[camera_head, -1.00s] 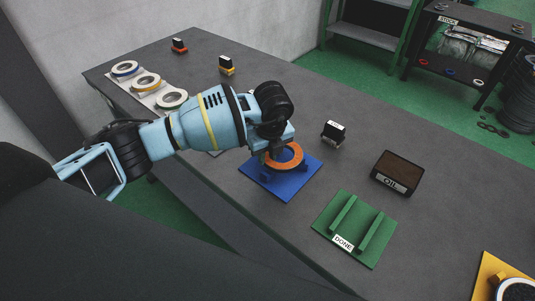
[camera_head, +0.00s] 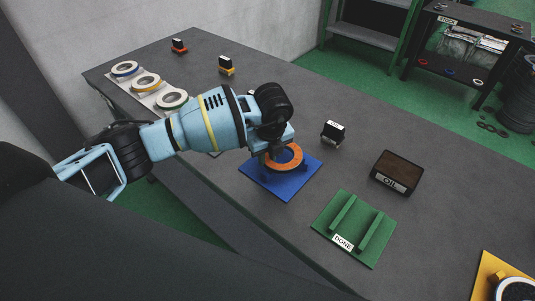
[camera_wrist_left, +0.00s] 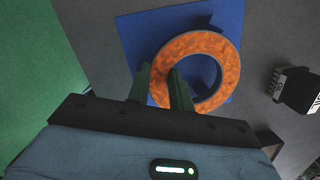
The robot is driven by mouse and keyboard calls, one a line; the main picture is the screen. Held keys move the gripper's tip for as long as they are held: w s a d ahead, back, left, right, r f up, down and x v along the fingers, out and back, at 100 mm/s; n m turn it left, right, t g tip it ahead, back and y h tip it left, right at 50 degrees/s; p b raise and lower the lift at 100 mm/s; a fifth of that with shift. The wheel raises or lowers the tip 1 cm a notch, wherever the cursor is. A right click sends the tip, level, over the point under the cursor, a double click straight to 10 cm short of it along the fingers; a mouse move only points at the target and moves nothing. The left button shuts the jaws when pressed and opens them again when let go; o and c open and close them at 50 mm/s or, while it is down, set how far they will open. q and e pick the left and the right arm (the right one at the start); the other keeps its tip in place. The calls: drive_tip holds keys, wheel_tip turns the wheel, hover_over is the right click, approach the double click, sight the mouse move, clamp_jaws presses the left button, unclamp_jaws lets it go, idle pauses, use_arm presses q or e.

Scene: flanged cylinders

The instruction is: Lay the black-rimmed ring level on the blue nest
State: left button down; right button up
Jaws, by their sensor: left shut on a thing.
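My left gripper (camera_head: 272,150) is shut on the near-left wall of a ring (camera_head: 297,154) with a mottled orange face. In the left wrist view one finger is outside this ring (camera_wrist_left: 222,52) and the other reaches into its hole. Its thin outer edge looks greyish there; I cannot make out a black rim. The ring is over the blue nest (camera_head: 289,192), a square blue plate, which also shows in the left wrist view (camera_wrist_left: 133,35). The ring looks roughly level; whether it touches the nest is hidden. My right gripper is not in view.
A green plate (camera_head: 332,220) with two rails and a DONE label lies to the right. A brown-topped box (camera_head: 397,172) and a small black labelled block (camera_head: 333,131) stand behind. A pale tray (camera_head: 135,93) with 3 rings is at the left.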

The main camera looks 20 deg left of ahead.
use_arm(q)
drive_tip(key=shift+w+f, duration=0.1)
drive_tip(key=shift+f, duration=0.15)
idle(0.5)
drive_tip(key=c, duration=1.2)
unclamp_jaws()
drive_tip(key=shift+o, duration=0.2)
drive_tip(key=shift+f, duration=0.2)
drive_tip(key=shift+s+d+r, duration=0.1)
drive_tip(key=shift+s+r, duration=0.1)
drive_tip(key=shift+r, duration=0.95)
drive_tip(key=shift+s+d+r, duration=0.1)
drive_tip(key=shift+s+r, duration=0.1)
drive_tip(key=shift+r, duration=0.9)
drive_tip(key=shift+s+d+r, duration=0.15)
drive_tip(key=shift+r, duration=1.1)
drive_tip(key=shift+s+f, duration=0.1)
